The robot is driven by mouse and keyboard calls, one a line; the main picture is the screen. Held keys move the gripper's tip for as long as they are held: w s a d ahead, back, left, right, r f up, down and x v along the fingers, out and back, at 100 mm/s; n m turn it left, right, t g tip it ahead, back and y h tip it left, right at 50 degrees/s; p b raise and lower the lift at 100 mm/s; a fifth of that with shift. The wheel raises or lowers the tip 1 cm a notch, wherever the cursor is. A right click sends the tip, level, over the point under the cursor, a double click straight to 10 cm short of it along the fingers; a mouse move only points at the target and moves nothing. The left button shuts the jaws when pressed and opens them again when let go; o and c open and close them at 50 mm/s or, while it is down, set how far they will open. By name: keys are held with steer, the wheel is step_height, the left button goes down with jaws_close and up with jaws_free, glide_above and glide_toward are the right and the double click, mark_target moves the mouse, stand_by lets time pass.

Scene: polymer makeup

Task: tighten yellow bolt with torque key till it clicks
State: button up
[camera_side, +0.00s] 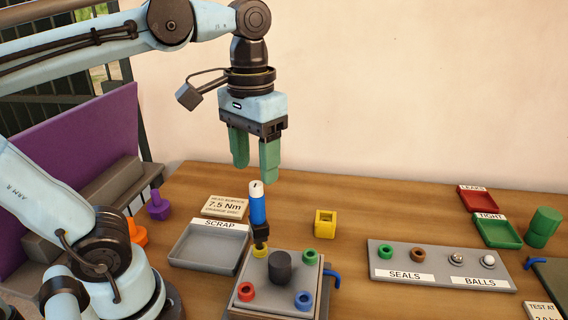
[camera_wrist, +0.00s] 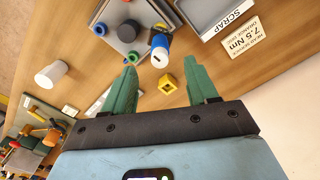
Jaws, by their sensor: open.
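In the wrist view the torque key (camera_wrist: 160,52) shows beyond the fingertips of my gripper (camera_wrist: 163,66).
The block also bears green (camera_side: 309,257), red (camera_side: 247,291) and blue (camera_side: 303,301) bolts around a dark knob (camera_side: 280,267). A scrap tray (camera_side: 208,265), a 7.5 Nm sign (camera_side: 225,206) and a yellow cube (camera_side: 325,222) stand nearby. A seals-and-balls tray (camera_side: 437,271) lies right.

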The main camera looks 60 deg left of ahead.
mark_target(256, 183)
step_height(256, 183, down, 9)
steer(key=shift+f, duration=0.1)
stand_by(0.4)
steer(key=shift+c, duration=0.5)
jaws_close()
steer(key=shift+r, duration=0.65)
steer(key=shift+r, duration=1.45)
